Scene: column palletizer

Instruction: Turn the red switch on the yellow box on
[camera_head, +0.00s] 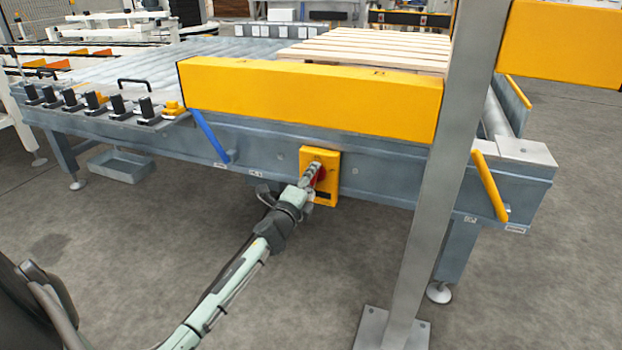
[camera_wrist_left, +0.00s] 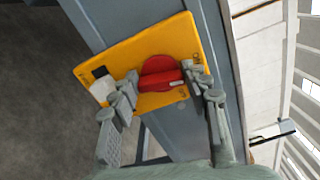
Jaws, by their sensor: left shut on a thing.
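The yellow box (camera_head: 328,158) is mounted on the grey side beam of the conveyor, and it fills the middle of the left wrist view (camera_wrist_left: 162,40). The red switch (camera_wrist_left: 160,75) is a round red knob with a raised grip bar on the box face. In the head view only a bit of its red (camera_head: 321,174) shows beside my fingers. My left gripper (camera_head: 313,172) is at the box. In the left wrist view its fingers (camera_wrist_left: 160,86) stand on both sides of the bar, shut on it. My right gripper is not in view.
A grey upright post (camera_head: 425,190) stands right of the box, in front of the conveyor. A long yellow guard (camera_head: 310,97) runs above the box. A blue lever (camera_head: 208,136) and a yellow bar (camera_head: 490,185) flank it. The floor in front is clear.

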